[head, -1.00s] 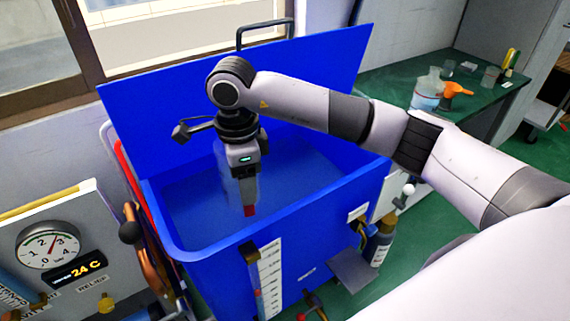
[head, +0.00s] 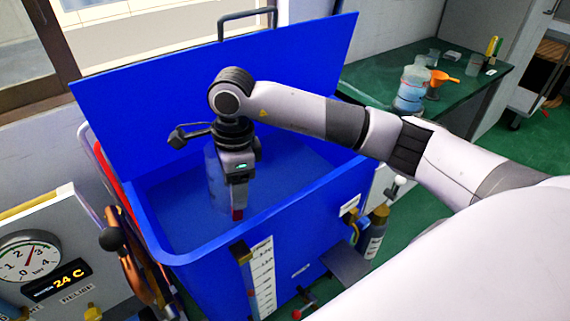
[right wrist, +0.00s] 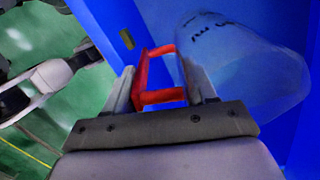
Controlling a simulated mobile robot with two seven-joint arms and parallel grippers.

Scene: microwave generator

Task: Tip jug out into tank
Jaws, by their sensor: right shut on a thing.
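My right gripper (head: 238,203) is shut on the red handle (right wrist: 158,97) of a clear, see-through jug (right wrist: 245,75) with dark writing on its side. In the head view the jug (head: 214,180) shows faintly to the left of the gripper, inside the outline of the open blue tank (head: 305,245). The tank holds bluish liquid (head: 285,175) and its lid (head: 130,115) stands raised at the back. The jug is hard to make out against the blue, so its exact tilt and contents cannot be told. My left gripper is not in view.
A gauge panel (head: 62,230) stands at the left. A level scale (head: 262,275) is on the tank front, and a dark bottle (head: 376,235) stands by its right side. A green bench (head: 462,95) at the right holds a large jar (head: 411,92) and an orange funnel (head: 443,77).

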